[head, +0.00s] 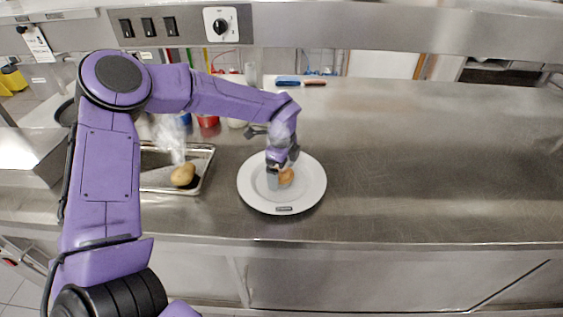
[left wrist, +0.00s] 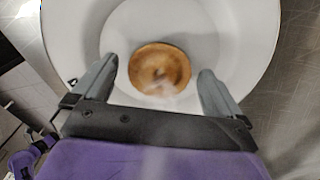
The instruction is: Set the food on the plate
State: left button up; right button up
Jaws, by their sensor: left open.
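A white round plate (head: 313,182) lies on the steel counter, and it also shows in the left wrist view (left wrist: 240,30). A round brown food item (head: 287,176) sits on the plate near its middle; in the left wrist view (left wrist: 160,68) it looks like a golden-brown bun or pastry. My left gripper (head: 280,170) points down over the plate. In the left wrist view its two fingers (left wrist: 158,88) are apart on either side of the food, with gaps to it. A yellowish potato-like item (head: 183,175) lies in the metal tray (head: 205,165). My right gripper is not in view.
Red and white containers (head: 208,121) stand behind the tray, partly hidden by my arm. A blue-handled utensil (head: 288,82) lies at the back. The counter (head: 430,165) right of the plate is clear. A shelf with switches (head: 150,27) overhangs the back.

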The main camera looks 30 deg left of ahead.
aim_at(282, 172)
pick_arm(q)
notch_tip(282, 172, up, 12)
jog(key=b, duration=0.2)
